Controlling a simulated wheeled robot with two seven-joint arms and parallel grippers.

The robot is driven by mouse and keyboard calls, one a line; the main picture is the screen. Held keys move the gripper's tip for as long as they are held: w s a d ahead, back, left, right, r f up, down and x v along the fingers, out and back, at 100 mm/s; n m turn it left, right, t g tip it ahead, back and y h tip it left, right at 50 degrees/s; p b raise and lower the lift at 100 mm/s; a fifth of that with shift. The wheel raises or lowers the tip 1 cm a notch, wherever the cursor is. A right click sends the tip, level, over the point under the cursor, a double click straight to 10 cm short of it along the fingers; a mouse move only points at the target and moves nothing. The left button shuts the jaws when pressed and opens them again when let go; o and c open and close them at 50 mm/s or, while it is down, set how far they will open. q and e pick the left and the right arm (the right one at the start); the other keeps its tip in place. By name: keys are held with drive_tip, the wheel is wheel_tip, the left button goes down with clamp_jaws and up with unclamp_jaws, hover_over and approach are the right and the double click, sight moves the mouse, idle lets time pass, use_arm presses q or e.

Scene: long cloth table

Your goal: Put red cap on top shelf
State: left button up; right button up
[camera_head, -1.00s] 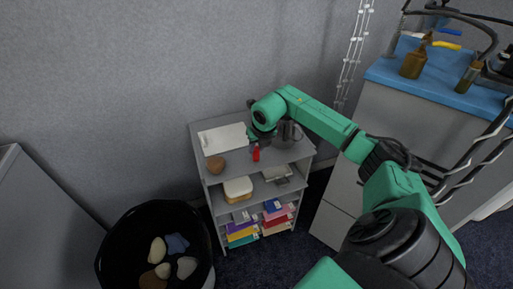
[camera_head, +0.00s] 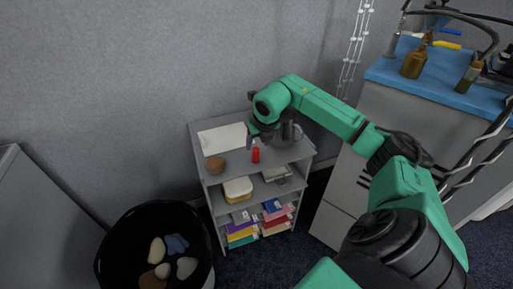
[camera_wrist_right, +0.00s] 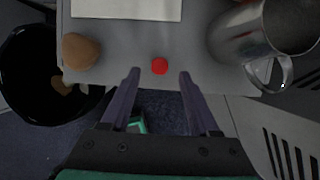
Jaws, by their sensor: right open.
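The red cap (camera_head: 255,155) stands on the grey top surface of the shelf unit (camera_head: 231,166), near its front edge. In the right wrist view the red cap (camera_wrist_right: 159,66) is a small round red shape near the front edge. My right gripper (camera_wrist_right: 159,74) is open, its two fingers apart on either side of the cap's line in that view, with nothing between them. In the head view my right gripper (camera_head: 255,134) is just above and behind the cap, partly hidden by its own arm. My left gripper is not in view.
A brown rounded object (camera_head: 215,165), white sheet (camera_head: 222,138) and metal mug (camera_wrist_right: 238,36) share the top surface. Lower shelves hold a bread-like item (camera_head: 238,188) and coloured boxes (camera_head: 272,206). A black bin (camera_head: 128,230) stands left; a blue-topped counter (camera_head: 432,82) stands right.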

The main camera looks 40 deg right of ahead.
drive_tip(key=v, duration=0.8)
drive_tip(key=shift+a, duration=0.1)
